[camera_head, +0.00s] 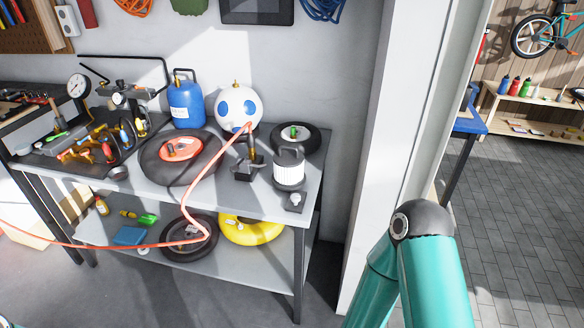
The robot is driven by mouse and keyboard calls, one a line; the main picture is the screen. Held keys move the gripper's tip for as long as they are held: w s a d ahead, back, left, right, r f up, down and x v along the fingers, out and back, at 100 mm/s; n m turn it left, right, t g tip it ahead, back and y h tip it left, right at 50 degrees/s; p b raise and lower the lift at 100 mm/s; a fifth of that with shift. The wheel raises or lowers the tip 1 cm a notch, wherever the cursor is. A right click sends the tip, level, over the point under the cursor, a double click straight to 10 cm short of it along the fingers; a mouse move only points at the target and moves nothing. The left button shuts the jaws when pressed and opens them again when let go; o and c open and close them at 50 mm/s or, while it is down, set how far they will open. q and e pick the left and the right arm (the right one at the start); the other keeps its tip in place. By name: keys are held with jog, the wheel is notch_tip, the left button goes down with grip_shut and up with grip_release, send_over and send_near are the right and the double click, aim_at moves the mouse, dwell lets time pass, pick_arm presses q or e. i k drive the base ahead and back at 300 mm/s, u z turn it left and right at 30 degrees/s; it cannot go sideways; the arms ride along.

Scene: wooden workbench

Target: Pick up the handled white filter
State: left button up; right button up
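The handled white filter (289,173) stands upright near the right end of the workbench top. It has a white ribbed body, a dark grey top with a handle, and a dark base. No gripper touches it. My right arm shows as teal links with a dark joint at the lower right, but its gripper is out of the picture. Only a sliver of teal shows at the bottom left corner, and my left gripper is not in view.
A dark stand (247,166) is left of the filter, and a small grey block (295,201) sits in front. A black wheel (294,137) lies behind. A red hose (187,212) hangs over the bench's front edge. A white post (391,150) rises to the right.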

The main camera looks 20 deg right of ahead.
aim_at(288, 161)
jog(key=u, duration=0.05)
jog(key=i, duration=0.85)
